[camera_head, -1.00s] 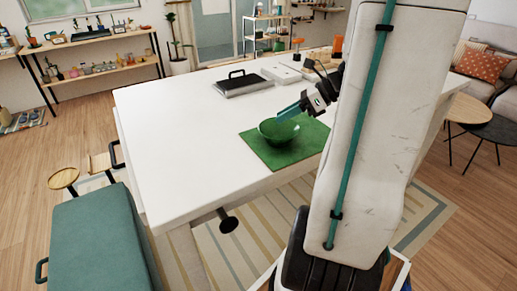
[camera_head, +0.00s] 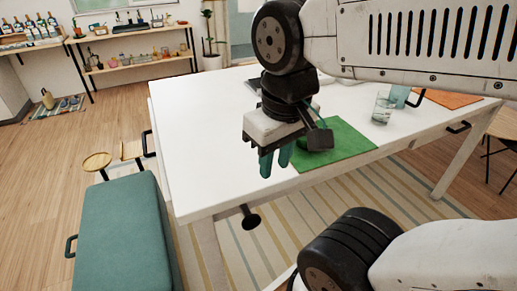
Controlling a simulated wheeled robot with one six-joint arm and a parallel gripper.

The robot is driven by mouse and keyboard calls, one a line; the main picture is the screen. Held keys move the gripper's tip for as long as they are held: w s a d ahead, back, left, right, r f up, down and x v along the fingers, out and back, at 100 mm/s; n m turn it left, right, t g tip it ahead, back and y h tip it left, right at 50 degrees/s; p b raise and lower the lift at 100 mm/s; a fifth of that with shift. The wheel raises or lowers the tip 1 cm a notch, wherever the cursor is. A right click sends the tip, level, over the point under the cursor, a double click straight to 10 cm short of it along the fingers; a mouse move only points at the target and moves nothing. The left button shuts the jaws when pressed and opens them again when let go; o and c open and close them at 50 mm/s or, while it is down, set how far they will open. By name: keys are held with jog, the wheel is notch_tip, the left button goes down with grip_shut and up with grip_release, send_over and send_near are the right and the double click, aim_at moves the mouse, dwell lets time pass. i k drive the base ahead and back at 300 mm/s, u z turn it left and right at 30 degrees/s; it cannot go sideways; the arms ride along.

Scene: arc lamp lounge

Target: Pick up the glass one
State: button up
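A clear drinking glass (camera_head: 381,109) stands upright on the white table, right of the green mat (camera_head: 345,145). A bluish-teal cup (camera_head: 399,97) stands close behind it, partly hidden by my arm. My gripper (camera_head: 275,162) hangs in front of the mat's left part with its teal fingers pointing down. A small gap shows between the fingers, with nothing visible in it. The gripper is well left of the glass. A darker green patch beside the gripper may be part of the bowl, mostly hidden.
The white table (camera_head: 200,150) is bare on its left. An orange mat (camera_head: 447,100) lies at the right. My arm hides much of the table's back. A teal bench (camera_head: 120,235) stands at the front left, and a shelf (camera_head: 140,65) stands by the wall.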

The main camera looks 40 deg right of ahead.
aim_at(386, 101)
jog(key=z, duration=2.35)
jog(key=k, duration=0.4)
jog(key=z, duration=0.35)
jog(key=i, duration=0.5)
